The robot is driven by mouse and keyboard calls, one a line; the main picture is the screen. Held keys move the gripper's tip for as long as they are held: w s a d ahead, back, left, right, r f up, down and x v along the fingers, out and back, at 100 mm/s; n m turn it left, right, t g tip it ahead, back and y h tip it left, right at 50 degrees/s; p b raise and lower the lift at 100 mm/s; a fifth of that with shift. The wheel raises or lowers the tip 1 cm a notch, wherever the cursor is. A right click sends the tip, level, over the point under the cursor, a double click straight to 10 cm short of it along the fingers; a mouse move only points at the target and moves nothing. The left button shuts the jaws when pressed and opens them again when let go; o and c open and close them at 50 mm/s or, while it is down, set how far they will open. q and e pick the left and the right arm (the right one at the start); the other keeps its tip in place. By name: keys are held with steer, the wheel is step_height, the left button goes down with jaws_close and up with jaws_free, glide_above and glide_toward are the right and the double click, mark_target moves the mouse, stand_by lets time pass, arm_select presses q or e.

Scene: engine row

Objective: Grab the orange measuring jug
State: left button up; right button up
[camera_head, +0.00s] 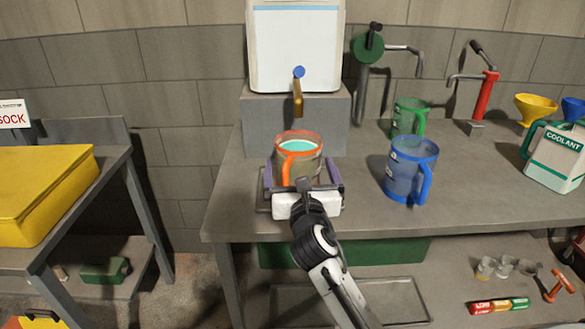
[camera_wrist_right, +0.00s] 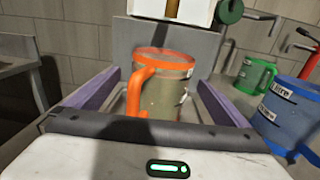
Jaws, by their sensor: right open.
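The orange measuring jug (camera_head: 298,160) has a clear body with an orange rim and handle and holds a pale green liquid. It stands upright under the dispenser's tap near the bench's front edge, its handle facing me. In the right wrist view the jug (camera_wrist_right: 168,88) sits between the two purple fingers. My right gripper (camera_head: 302,180) is open around the jug, one finger on each side. In the right wrist view the fingers of the gripper (camera_wrist_right: 160,95) show a gap to the jug on both sides. My left gripper is not in view.
A blue jug (camera_head: 408,172) stands to the right on the bench (camera_head: 480,200), with a green jug (camera_head: 410,117) behind it. The white dispenser (camera_head: 296,50) stands on a grey block (camera_head: 335,125) behind the orange jug. A coolant can (camera_head: 556,158) and funnels are at far right.

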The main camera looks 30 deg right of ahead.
steer(key=x, duration=0.6)
steer(key=shift+w+d+f, duration=0.1)
steer(key=shift+w+d, duration=0.2)
steer(key=shift+d, duration=0.05)
steer(key=c, duration=1.8)
steer(key=shift+r, duration=0.3)
steer(key=shift+c, duration=1.1)
steer(key=shift+r, duration=0.1)
